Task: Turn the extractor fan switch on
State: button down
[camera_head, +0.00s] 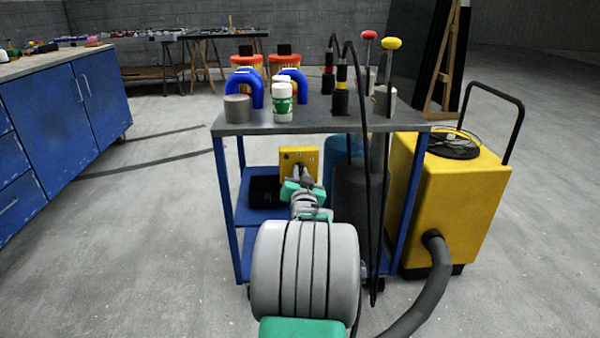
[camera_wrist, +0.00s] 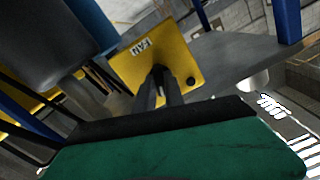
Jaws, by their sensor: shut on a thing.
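The fan switch box (camera_head: 308,155) is a yellow plate on the lower part of the blue-legged cart, below its top. In the wrist view the yellow plate (camera_wrist: 185,58) looks tilted, with a white label reading FAN and a small dark round spot near one corner. My gripper (camera_head: 298,172) reaches in front of the plate. In the wrist view my gripper's dark fingers (camera_wrist: 160,75) are together at the middle of the plate, shut on the switch lever. The lever is mostly hidden between the fingers, so its position cannot be told.
The cart's grey top (camera_head: 330,122) carries blue horseshoe shapes, a white-green bottle (camera_head: 282,103), cups and tools. A black box (camera_head: 265,191) sits on the shelf left of the plate. Dark cylinders and hanging black cables are close on the right. A yellow extractor (camera_head: 450,200) stands further right.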

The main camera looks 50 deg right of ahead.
jog(key=shift+m, duration=1.1)
jog(key=m, duration=0.6)
jog(key=shift+p, duration=0.3)
jog(key=c, duration=1.2)
grip_release()
jog(key=shift+c, duration=0.2)
jog(key=v, duration=0.9)
